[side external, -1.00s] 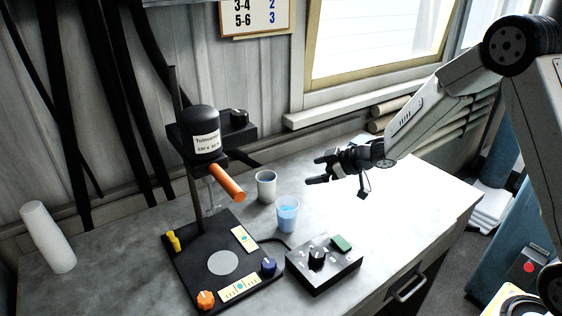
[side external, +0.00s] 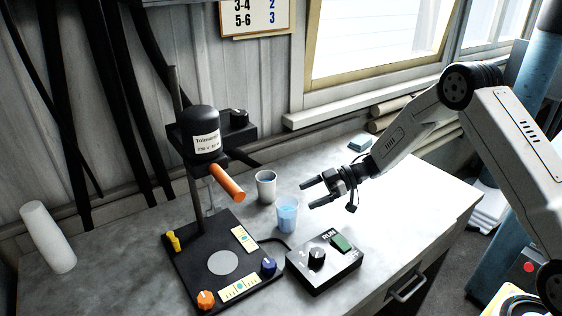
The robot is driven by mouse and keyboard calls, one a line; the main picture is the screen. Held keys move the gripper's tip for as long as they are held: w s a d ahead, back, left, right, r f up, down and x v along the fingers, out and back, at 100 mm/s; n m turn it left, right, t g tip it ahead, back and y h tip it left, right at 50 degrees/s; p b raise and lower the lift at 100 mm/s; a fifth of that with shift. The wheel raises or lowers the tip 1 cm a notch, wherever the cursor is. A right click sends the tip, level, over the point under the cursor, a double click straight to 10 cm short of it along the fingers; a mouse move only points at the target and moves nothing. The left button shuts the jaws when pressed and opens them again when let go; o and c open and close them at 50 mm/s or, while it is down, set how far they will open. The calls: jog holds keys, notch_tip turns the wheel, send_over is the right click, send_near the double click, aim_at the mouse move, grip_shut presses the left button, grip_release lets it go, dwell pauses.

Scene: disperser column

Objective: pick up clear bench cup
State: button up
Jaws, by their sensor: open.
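The clear bench cup (side external: 287,214) stands upright on the bench and holds blue liquid. My gripper (side external: 306,196) is open and empty, just to the right of the cup and slightly higher in the picture. Its two fingers point left toward the cup, apart from it as far as I can tell. A second, white-grey cup (side external: 266,185) stands behind and to the left of the clear cup.
The disperser (side external: 202,135) with its orange handle (side external: 227,182) stands left on a black base (side external: 190,262). A control box (side external: 324,262) with a knob and green switch is in front. A white cylinder (side external: 48,237) stands far left. The bench right of the gripper is clear.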

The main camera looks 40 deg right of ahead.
aim_at(287, 199)
jog(key=shift+x, duration=3.5)
jog(key=shift+r, duration=0.1)
jog(key=c, duration=1.1)
jog(key=shift+r, duration=0.15)
jog(key=shift+r, duration=0.75)
jog(key=s+r, duration=0.3)
jog(key=s, duration=0.1)
jog(key=s+d+r, duration=0.1)
jog(key=s+r, duration=0.3)
jog(key=s, duration=0.1)
jog(key=s+r, duration=0.4)
jog(key=shift+s+d+r, duration=0.1)
jog(key=shift+s+d, duration=0.2)
jog(key=shift+s, duration=0.1)
